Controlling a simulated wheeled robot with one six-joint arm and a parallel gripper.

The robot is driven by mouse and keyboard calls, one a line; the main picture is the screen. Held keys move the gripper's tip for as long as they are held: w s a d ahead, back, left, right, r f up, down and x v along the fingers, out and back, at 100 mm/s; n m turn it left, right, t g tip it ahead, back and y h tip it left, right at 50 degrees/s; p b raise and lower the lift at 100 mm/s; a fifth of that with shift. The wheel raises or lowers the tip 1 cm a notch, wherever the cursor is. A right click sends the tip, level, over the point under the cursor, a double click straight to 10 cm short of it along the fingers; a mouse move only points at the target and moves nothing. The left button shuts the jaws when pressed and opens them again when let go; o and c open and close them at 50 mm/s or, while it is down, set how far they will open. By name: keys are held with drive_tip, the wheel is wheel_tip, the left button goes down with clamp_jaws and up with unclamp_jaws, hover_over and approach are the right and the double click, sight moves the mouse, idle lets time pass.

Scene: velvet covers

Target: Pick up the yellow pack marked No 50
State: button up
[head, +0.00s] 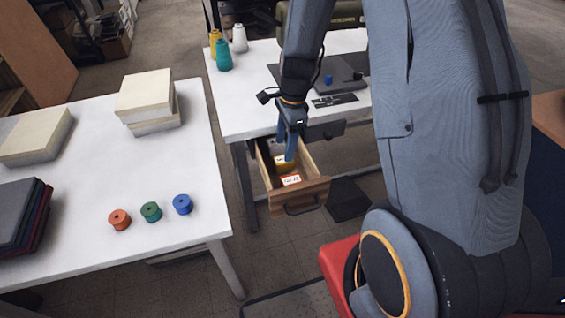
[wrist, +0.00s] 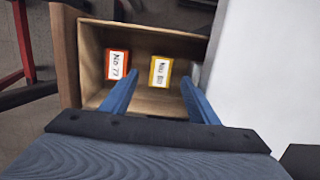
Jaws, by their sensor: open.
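The yellow pack (wrist: 153,82) lies in the open wooden drawer (head: 312,192). Its white label reads roughly No 50, though the digits are blurred. An orange-red pack (wrist: 109,65) with a white label lies to its left in the wrist view. In the head view the yellow pack (head: 281,167) is partly covered by my fingers. My gripper (wrist: 159,78) is open and empty, pointing down into the drawer. In the wrist view the yellow pack appears between the two blue fingertips. I cannot tell how far above it they are.
The drawer walls stand close around my gripper (head: 288,158). The white desk (head: 235,110) is beside the drawer. A second white table (head: 80,130) at left holds pale blocks, dark covers and three spools. A small whitish thing (wrist: 196,73) shows behind my right finger.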

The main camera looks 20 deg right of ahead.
sight(284, 163)
drive_tip(key=shift+w+f, duration=0.1)
drive_tip(key=shift+f, duration=2.45)
drive_tip(key=c, duration=1.1)
